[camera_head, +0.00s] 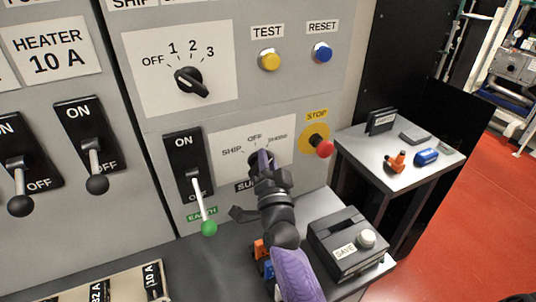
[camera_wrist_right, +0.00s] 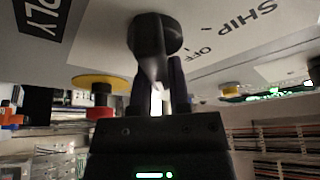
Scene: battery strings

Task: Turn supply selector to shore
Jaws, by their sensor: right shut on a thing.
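The supply selector's white plate (camera_head: 225,150) on the grey panel is marked SHIP, OFF and SHORE. Its black knob (camera_wrist_right: 155,38) shows in the right wrist view, between and just beyond my fingers. My right gripper (camera_head: 265,165) is at the selector and shut on this knob; its fingers also show in the right wrist view (camera_wrist_right: 158,88). In the head view my gripper hides most of the knob, and I cannot tell which mark it points at. The SUPPLY label (camera_head: 243,186) below is partly covered by my gripper. My left gripper is not in view.
A red STOP button (camera_head: 324,148) on a yellow disc sits close right of the selector. A green-tipped EARTH lever (camera_head: 208,228) hangs at its left. A rotary switch (camera_head: 190,81) is above. A black SAVE box (camera_head: 345,243) stands below right, near my forearm.

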